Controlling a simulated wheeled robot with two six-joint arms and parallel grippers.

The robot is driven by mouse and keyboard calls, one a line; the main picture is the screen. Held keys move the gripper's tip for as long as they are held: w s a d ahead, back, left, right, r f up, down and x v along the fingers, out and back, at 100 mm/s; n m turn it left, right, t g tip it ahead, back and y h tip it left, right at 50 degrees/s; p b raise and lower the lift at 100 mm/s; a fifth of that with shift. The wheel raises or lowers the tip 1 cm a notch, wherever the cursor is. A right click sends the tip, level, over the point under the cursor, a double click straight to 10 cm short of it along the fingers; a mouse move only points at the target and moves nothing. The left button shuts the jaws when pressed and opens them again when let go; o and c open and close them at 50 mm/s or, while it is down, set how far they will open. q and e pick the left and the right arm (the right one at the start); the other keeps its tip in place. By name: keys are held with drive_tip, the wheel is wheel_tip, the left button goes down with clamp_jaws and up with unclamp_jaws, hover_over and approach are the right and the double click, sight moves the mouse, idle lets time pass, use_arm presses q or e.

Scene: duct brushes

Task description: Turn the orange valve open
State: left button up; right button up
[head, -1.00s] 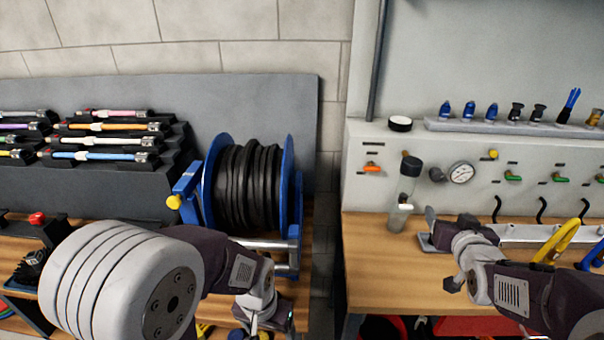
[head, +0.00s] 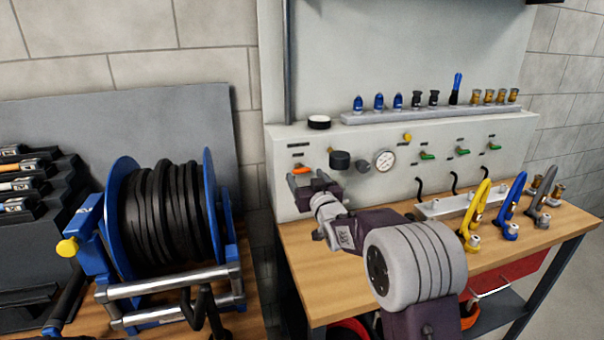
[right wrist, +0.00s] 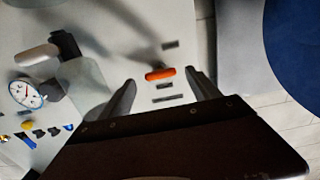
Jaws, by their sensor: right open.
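The orange valve (head: 300,170) is a small handle on the grey panel, at the panel's left end. My right gripper (head: 315,182) is close in front of it and just below it in the head view, open and empty. In the right wrist view the orange valve (right wrist: 160,74) lies between the two open fingertips (right wrist: 162,86), a little beyond them. The handle lies roughly level in the head view. I cannot tell whether a finger touches it. My left gripper does not show.
A filter with a black cap (head: 340,160) stands right of the valve, beside a gauge (head: 385,160). Green valves (head: 428,156) sit further right. A blue hose reel (head: 160,215) stands at the left. Yellow, blue and grey hooked tools stand on the wooden bench (head: 300,250).

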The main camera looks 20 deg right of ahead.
sight(302, 172)
drive_tip(key=shift+w, duration=1.25)
drive_tip(key=shift+w+a, duration=0.15)
drive_tip(key=shift+w, duration=0.1)
drive_tip(key=shift+c, duration=0.3)
